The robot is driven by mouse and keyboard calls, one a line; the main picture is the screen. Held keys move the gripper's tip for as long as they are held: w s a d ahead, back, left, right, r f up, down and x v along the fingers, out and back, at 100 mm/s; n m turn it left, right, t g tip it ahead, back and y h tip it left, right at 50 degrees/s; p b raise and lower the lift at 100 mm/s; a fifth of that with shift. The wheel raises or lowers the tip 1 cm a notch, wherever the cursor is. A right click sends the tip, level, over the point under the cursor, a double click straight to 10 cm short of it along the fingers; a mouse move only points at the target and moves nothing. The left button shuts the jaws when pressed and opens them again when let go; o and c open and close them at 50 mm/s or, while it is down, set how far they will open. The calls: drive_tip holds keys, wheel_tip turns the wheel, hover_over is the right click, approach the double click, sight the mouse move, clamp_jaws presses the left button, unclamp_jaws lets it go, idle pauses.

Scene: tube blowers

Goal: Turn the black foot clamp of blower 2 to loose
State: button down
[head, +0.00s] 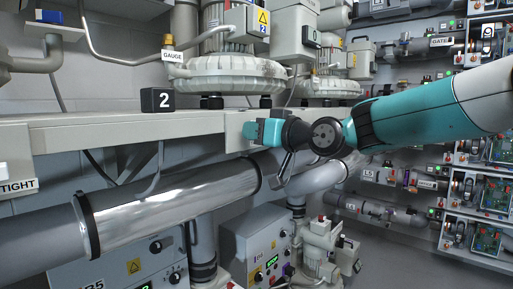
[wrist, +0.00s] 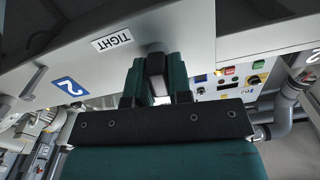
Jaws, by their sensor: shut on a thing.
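Blower 2 (head: 235,78) is a pale round machine on the shelf, with a yellow warning sign and a blue 2 plate above it. The black foot clamp (wrist: 156,64) shows in the wrist view as a dark lever end between my fingers. My gripper (wrist: 158,78) is shut on it, with one green finger on each side. A TIGHT label (wrist: 113,40) is just left of the clamp; I see no loose label there.
A black number 2 block (head: 163,100) stands on the long shelf (head: 110,128). A thick metal pipe (head: 175,205) runs below. Control boxes (head: 258,245) stand lower down. Racks of equipment fill the right side. Another TIGHT label (head: 18,186) is at far left.

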drive_tip(key=shift+f+n+b, duration=0.1)
drive_tip(key=shift+n+b, duration=0.65)
drive_tip(key=shift+n, duration=0.05)
drive_tip(key=shift+s, duration=0.1)
drive_tip(key=c, duration=1.1)
unclamp_jaws()
drive_tip(key=b+v, duration=0.2)
drive_tip(key=v, duration=1.5)
drive_tip(key=shift+s+d+b, duration=0.15)
drive_tip(key=shift+s+b, duration=0.05)
drive_tip(key=shift+b, duration=0.15)
